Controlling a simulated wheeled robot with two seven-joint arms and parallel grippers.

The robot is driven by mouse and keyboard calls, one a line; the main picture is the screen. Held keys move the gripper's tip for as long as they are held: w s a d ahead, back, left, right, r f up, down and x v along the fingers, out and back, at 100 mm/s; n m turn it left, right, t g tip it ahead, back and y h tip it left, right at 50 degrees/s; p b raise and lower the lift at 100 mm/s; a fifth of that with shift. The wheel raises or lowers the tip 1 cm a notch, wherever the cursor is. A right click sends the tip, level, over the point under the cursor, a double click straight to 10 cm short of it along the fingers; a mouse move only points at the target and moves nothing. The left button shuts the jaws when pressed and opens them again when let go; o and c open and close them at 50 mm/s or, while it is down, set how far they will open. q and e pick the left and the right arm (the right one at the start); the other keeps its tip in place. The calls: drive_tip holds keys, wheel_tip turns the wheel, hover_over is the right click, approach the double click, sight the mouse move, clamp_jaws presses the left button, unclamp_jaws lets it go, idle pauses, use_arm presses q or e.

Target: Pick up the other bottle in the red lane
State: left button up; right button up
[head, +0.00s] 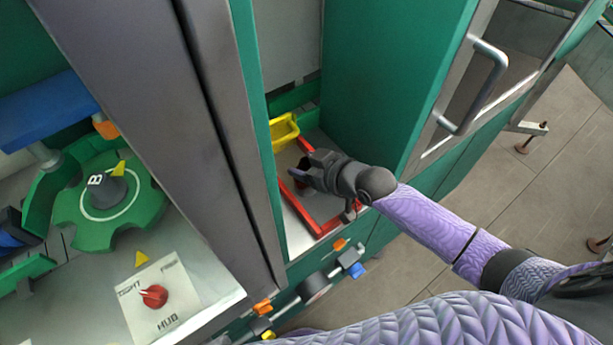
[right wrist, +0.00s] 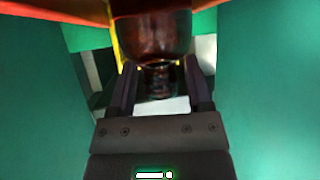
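My right gripper (head: 302,170) reaches into the green cabinet, over the lane with the red rails (head: 299,209). In the right wrist view an amber bottle (right wrist: 157,35), dark reddish brown, lies ahead of the gripper (right wrist: 160,72). Its narrower dark end (right wrist: 159,82) sits between the two fingers. The fingers are apart, with a small gap showing on each side of that end. In the head view my gripper and wrist hide most of the bottle. My left gripper is not in view.
A yellow piece (head: 284,131) stands behind the red rails. Green cabinet walls close in on both sides, and an open green door (head: 395,75) with a metal handle is at the right. A panel with a red knob (head: 154,296) and a green dial are at the left.

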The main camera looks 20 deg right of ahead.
clamp_jaws()
